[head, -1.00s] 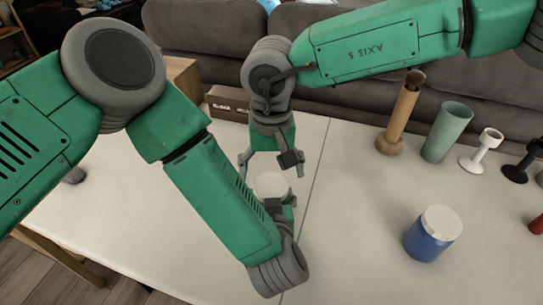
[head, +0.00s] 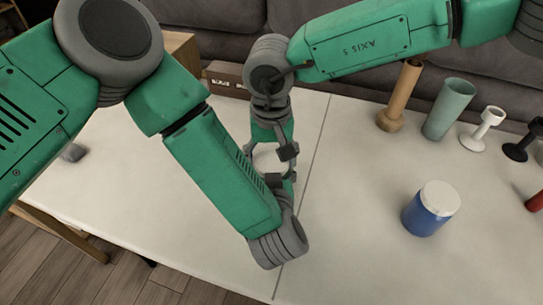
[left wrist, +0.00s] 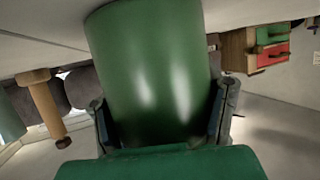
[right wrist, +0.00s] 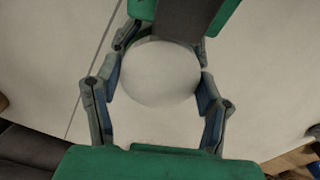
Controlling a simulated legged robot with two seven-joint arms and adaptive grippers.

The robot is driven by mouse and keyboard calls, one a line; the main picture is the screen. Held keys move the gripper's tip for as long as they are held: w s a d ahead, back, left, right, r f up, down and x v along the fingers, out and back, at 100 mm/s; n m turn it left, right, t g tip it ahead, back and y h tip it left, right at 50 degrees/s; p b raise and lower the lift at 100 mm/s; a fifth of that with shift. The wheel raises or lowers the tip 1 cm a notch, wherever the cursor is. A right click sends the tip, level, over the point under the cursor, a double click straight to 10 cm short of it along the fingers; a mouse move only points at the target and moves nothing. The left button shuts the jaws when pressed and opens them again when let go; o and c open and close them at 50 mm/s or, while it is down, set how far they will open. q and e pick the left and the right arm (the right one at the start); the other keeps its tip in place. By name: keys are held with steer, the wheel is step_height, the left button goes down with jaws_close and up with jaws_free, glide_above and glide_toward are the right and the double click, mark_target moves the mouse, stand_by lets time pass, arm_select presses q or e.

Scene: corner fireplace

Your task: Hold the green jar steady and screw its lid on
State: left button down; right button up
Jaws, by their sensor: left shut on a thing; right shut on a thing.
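The green jar (left wrist: 150,75) fills the middle of the left wrist view, between the two fingers of my left gripper (left wrist: 162,112). This gripper is shut on the jar's sides. In the head view, my left forearm and fingers mostly hide the jar. The round white lid (right wrist: 160,72) is at the jar's top and also shows in the head view (head: 268,160). My right gripper (right wrist: 157,88) comes from the far side, with its fingers shut on the lid's two sides. Whether the lid's thread has caught is hidden.
A blue jar with a white lid (head: 427,217) stands apart on the white table (head: 350,240). A wooden vase (head: 396,105), a grey-green cup (head: 449,108) and white and black holders stand at the back right. A grey sofa (head: 350,85) is behind.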

steer(key=m, duration=0.6)
steer(key=shift+m, duration=0.4)
steer(key=shift+d, duration=0.1)
steer(key=o, duration=1.3)
steer(key=shift+r, duration=0.1)
steer(key=shift+r, duration=2.15)
steer(key=shift+c, duration=0.4)
